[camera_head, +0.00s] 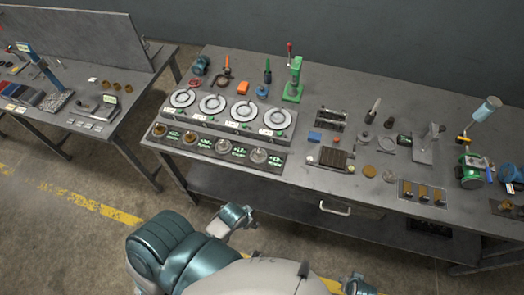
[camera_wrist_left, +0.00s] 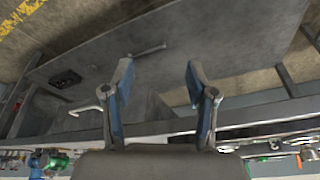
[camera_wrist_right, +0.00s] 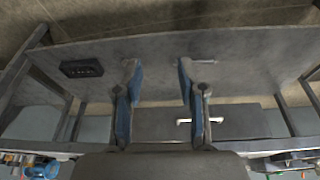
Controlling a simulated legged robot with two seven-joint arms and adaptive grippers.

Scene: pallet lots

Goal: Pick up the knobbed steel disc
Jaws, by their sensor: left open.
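I cannot tell for sure which item is the knobbed steel disc. Small round grey pieces that could be it lie right of centre on the workbench (camera_head: 300,190) in the head view, one of them a grey disc (camera_head: 365,137). A silvery round piece (camera_head: 258,155) also sits in the display strip at the bench's front left. My left gripper (camera_wrist_left: 159,68) is open and empty in the left wrist view, with the bench's underside and lower shelf behind it. My right gripper (camera_wrist_right: 158,68) is open and empty in the right wrist view. Neither gripper's fingers show clearly in the head view.
A fixture with several ring dials (camera_head: 242,110) stands at the bench's left. A green press (camera_head: 294,82) stands behind it. A drawer handle (camera_head: 334,209) projects from the front. A second table (camera_head: 95,130) stands at left. Floor is free in front.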

